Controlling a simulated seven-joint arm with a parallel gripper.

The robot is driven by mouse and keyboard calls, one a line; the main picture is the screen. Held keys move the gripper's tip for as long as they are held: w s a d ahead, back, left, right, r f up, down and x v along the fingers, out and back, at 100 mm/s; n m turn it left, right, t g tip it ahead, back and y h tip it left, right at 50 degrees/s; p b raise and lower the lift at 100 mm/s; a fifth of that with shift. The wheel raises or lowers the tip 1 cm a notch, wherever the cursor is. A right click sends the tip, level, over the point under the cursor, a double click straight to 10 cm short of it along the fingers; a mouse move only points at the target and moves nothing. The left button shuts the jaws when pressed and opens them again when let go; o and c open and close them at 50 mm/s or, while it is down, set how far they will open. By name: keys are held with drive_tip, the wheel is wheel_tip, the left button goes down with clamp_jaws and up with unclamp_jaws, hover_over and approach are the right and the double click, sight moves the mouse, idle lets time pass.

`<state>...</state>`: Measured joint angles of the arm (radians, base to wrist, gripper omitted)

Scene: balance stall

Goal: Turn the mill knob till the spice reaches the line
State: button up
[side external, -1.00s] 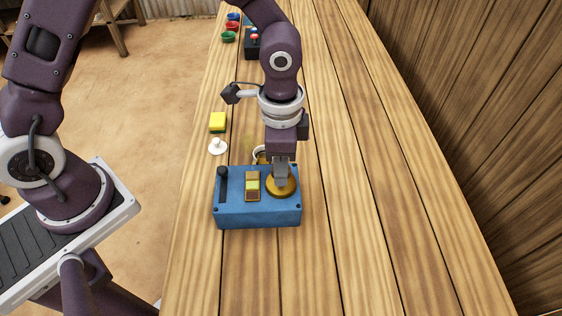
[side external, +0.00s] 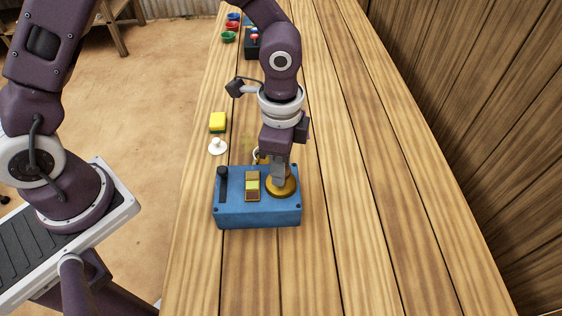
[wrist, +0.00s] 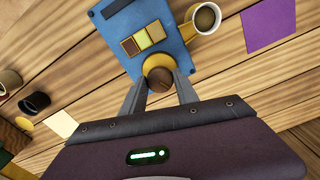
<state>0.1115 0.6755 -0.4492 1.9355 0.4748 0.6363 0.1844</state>
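The mill is a blue box (side external: 235,215) on the wooden counter, also in the wrist view (wrist: 120,28). Its round brown knob (wrist: 159,79) sits on a brass disc (side external: 284,192) at the box's right side in the side view. My gripper (side external: 279,182) points down over the disc. In the wrist view my gripper's fingers (wrist: 159,84) lie on both sides of the knob and appear closed on it. A strip of brown, yellow and pale squares (wrist: 142,40) is on the box top.
A dark lever (side external: 222,185) stands on the box's left. A yellow sponge (side external: 218,121) and a small white knobbed object (side external: 217,146) lie behind the box. A purple square (wrist: 268,24) and dark cups (wrist: 34,102) show in the wrist view. The counter's right side is clear.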

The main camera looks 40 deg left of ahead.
drive_tip(key=o, duration=0.4)
drive_tip(key=shift+r, duration=0.15)
wheel_tip(320, 180, up, 7)
drive_tip(key=shift+f, duration=0.1)
drive_tip(key=shift+a+r, duration=0.2)
drive_tip(key=shift+r, duration=0.1)
drive_tip(key=s+a+r+n+t+y, duration=0.1)
drive_tip(key=s+a+r+n+t, duration=0.3)
drive_tip(key=a+r, duration=0.5)
drive_tip(key=s+a+r+n, duration=0.2)
drive_tip(key=s+n, duration=0.2)
drive_tip(key=s, duration=0.2)
drive_tip(key=s+a+r+n+t+h, duration=0.1)
drive_tip(key=s+a+r+n, duration=0.1)
drive_tip(key=s+n, duration=0.2)
drive_tip(key=shift+s+a+r+t, duration=0.2)
drive_tip(key=shift+s+t, duration=0.1)
drive_tip(key=shift+s, duration=0.75)
